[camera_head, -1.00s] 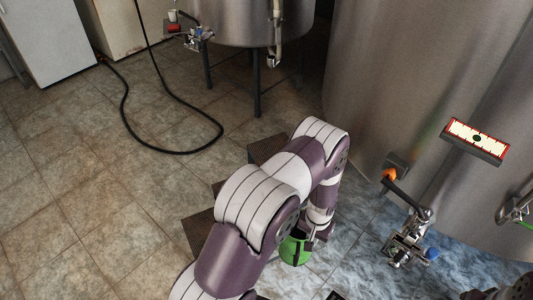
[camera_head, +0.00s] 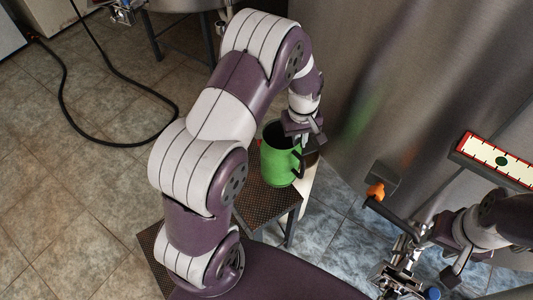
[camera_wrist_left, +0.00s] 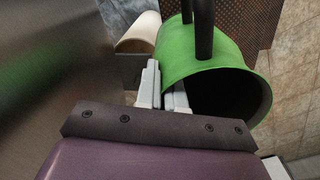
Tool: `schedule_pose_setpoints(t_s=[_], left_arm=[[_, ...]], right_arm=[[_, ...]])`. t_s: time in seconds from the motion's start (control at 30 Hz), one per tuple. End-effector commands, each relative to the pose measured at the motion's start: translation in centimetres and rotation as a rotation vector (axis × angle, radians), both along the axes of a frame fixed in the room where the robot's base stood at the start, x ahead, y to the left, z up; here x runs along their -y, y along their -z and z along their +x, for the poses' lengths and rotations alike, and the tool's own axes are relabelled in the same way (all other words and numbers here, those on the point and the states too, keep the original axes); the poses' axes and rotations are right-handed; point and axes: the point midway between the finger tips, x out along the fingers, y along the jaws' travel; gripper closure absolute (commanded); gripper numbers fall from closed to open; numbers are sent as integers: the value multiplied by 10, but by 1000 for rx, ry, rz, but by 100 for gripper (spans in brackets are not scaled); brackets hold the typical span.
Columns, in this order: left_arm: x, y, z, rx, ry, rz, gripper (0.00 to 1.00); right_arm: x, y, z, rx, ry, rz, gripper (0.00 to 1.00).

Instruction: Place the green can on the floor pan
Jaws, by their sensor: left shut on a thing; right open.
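The green can (camera_head: 279,165) has an open top and a dark handle. My left gripper (camera_head: 304,136) is shut on its rim. In the left wrist view the can (camera_wrist_left: 205,58) shows its dark inside, with the pale fingers (camera_wrist_left: 163,88) at its wall. My right gripper (camera_head: 448,252) is open near the tank valve, at lower right. I cannot make out a floor pan in these views.
The brown perforated step (camera_head: 268,205) stands below the can. A black hose (camera_head: 65,100) lies on open tiles at left.

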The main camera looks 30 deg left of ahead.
Motion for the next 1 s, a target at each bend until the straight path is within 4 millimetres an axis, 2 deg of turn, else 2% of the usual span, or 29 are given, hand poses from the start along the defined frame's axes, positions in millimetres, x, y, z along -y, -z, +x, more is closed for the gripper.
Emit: schedule_pose_setpoints(t_s=[0.03,0.1,0.2,0.3,0.43,0.6,0.93,1.0], left_arm=[[-15,9,-7,-3,-7,0,100],[-33,21,-15,-2,-6,-1,100],[-54,34,-23,-1,-4,-2,100],[-64,42,-28,0,-1,-1,100],[-67,54,-30,-1,2,-1,100],[-67,83,-30,0,3,0,100],[-66,87,-29,1,3,0,100],[-66,86,-30,1,3,-1,73]], right_arm=[[0,-1,0,0,0,0,57],[0,-1,0,0,0,0,57],[0,-1,0,0,0,0,57],[0,-1,0,0,0,0,57],[0,0,0,0,0,0,57],[0,2,0,0,0,0,57],[0,4,0,0,0,0,57],[0,3,0,0,0,0,57]])
